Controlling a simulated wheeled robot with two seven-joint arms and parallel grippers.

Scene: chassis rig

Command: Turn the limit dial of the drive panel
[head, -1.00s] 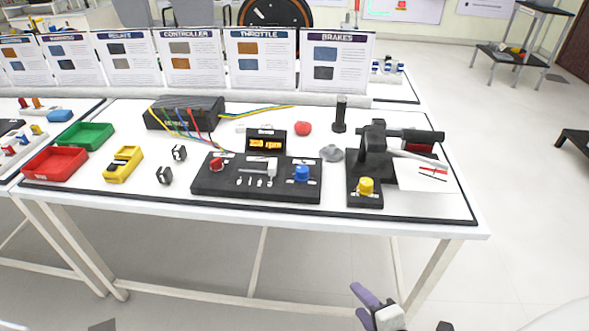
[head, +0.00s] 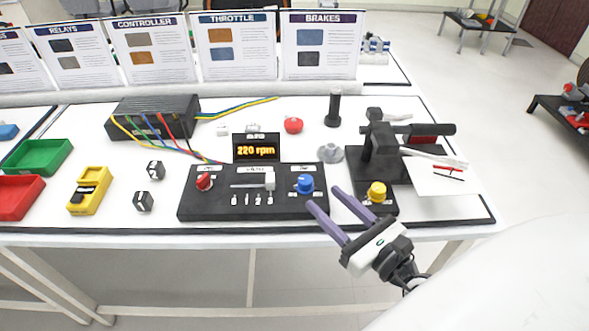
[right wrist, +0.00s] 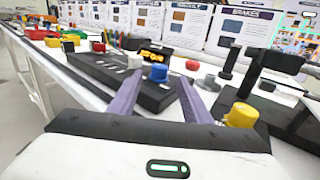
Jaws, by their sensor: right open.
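The black drive panel (head: 215,208) lies near the table's front edge. It carries a red dial (head: 204,181) at left, a slider (head: 269,182) in the middle and a blue dial (head: 305,184) at right. The labels are too small to read, so I cannot tell which dial is the limit dial. A display (head: 257,151) behind reads 220 rpm. My right gripper (head: 325,197) is open and empty in front of the panel's right end, apart from the blue dial. In the right wrist view the blue dial (right wrist: 158,72) appears between the fingertips. My left gripper is out of view.
A black unit with a yellow knob (head: 377,191) and a lever stands close right of my right gripper. A grey knob-like piece (head: 330,153) and a red ball-like piece (head: 293,125) sit behind the panel. Small dark cubes and a yellow meter (head: 90,190) lie to its left.

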